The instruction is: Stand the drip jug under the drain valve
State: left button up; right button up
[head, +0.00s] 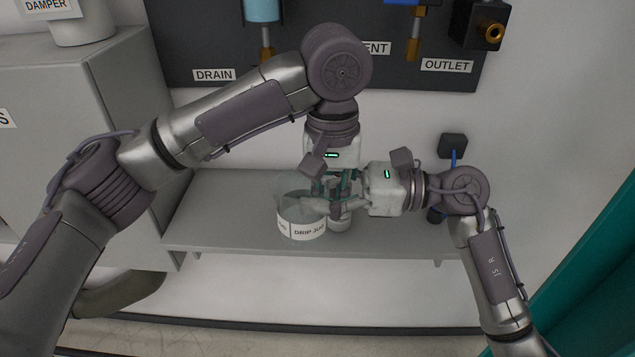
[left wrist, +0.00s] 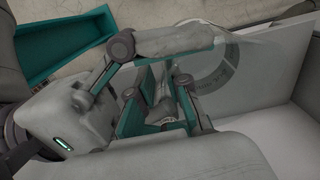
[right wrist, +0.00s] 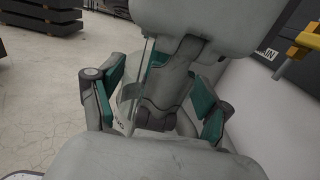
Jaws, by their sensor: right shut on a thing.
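The clear drip jug (head: 301,229), with a white label band, is upright over the grey shelf; I cannot tell whether its base touches it. My right gripper (head: 345,203) comes in from the right and is shut on the jug; clear wall shows between its fingers (right wrist: 158,105) in the right wrist view. My left gripper (head: 340,182) points down from above, close to the right one. In the left wrist view its fingers (left wrist: 158,112) stand apart. The grippers hide part of the jug. The brass drain valve (head: 266,42) is on the dark panel above, beside the DRAIN label (head: 214,75).
The grey shelf (head: 215,215) has free room left of the jug. A small pale cylinder (head: 341,223) shows under the grippers. A grey cabinet (head: 120,90) stands left. The outlet fitting (head: 494,33) is at upper right, and a teal surface (head: 595,270) borders the right.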

pick_arm(q)
jog(key=shift+o, duration=1.4)
jog(key=shift+w+a+r, duration=0.1)
jog(key=shift+w, duration=0.1)
